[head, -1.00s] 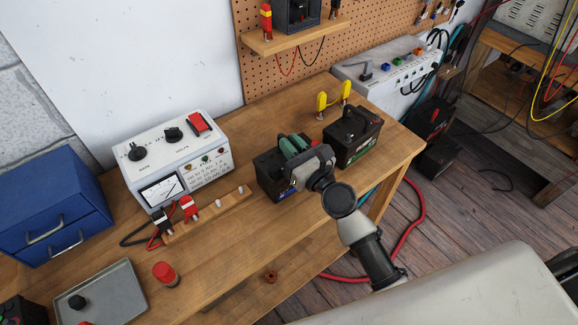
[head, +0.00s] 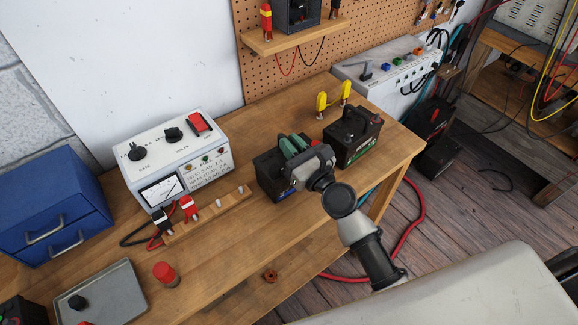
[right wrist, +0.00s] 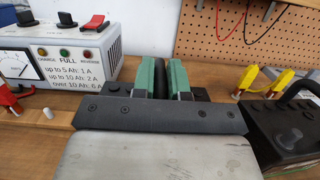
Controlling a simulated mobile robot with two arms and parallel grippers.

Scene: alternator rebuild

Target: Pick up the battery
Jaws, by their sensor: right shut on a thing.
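A black battery with a blue label (head: 268,176) stands on the wooden workbench, right of the charger. My right gripper (head: 294,144) is over its top, with green finger pads. In the right wrist view my right gripper (right wrist: 160,72) is shut on the battery's black handle, one pad on each side. The battery's dark top (right wrist: 203,95) shows beside the pads, and the rest is hidden behind the gripper body. The battery looks upright and at bench height; I cannot tell any gap beneath it. My left gripper is not in view.
A second black battery with a green label (head: 356,138) stands close by on the right, with yellow clamps (head: 333,97) behind it. The white charger (head: 172,158) and a wooden strip with pegs (head: 215,215) are at left. A red-capped cylinder (head: 165,273) and grey tray (head: 125,290) lie nearer.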

